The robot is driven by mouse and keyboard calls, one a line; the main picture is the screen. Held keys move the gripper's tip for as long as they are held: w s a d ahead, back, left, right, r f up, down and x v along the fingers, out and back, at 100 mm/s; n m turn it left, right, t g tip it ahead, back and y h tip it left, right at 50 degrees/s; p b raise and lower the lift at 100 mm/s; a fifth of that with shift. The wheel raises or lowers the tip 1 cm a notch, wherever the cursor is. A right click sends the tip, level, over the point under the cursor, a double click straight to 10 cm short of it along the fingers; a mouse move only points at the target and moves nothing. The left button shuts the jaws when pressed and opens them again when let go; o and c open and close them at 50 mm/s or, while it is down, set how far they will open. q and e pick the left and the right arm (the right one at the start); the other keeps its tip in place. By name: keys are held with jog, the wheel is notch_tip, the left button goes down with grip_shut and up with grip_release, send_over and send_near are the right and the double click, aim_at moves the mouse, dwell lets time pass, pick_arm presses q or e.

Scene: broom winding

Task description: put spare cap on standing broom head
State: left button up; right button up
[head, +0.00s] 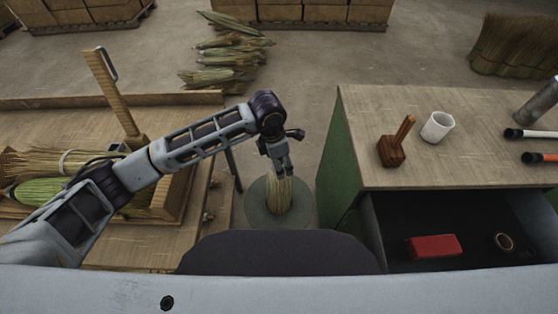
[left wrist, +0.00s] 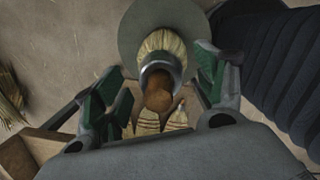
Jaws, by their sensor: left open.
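The broom head (head: 279,195) stands upright on a round grey disc (head: 254,205) on the floor; its straw also shows in the left wrist view (left wrist: 163,42). A grey collar-like cap (left wrist: 157,66) sits around the top of the straw, with a rounded brown piece (left wrist: 159,92) at its opening. I cannot tell how firmly the cap is seated. My left gripper (head: 280,161) is directly above the broom head, its green-padded fingers open on both sides of the cap and apart from it. My right gripper is not in view.
To the right, a workbench (head: 360,108) holds a wooden mallet (head: 392,152) and a white cup (head: 437,126). Its open drawer (head: 395,220) holds a red block (head: 434,246) and a brown ring (head: 504,243). A wooden worktable (head: 120,245) with broom straw stands left.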

pick_arm(q)
jog(key=shift+r, duration=0.15)
notch_tip(320, 180, up, 12)
jog(key=a, duration=0.1)
jog(key=shift+s+a+f, duration=0.2)
jog(key=shift+s+a, duration=0.05)
jog(key=shift+s, duration=0.05)
dwell(0.5)
dwell(0.6)
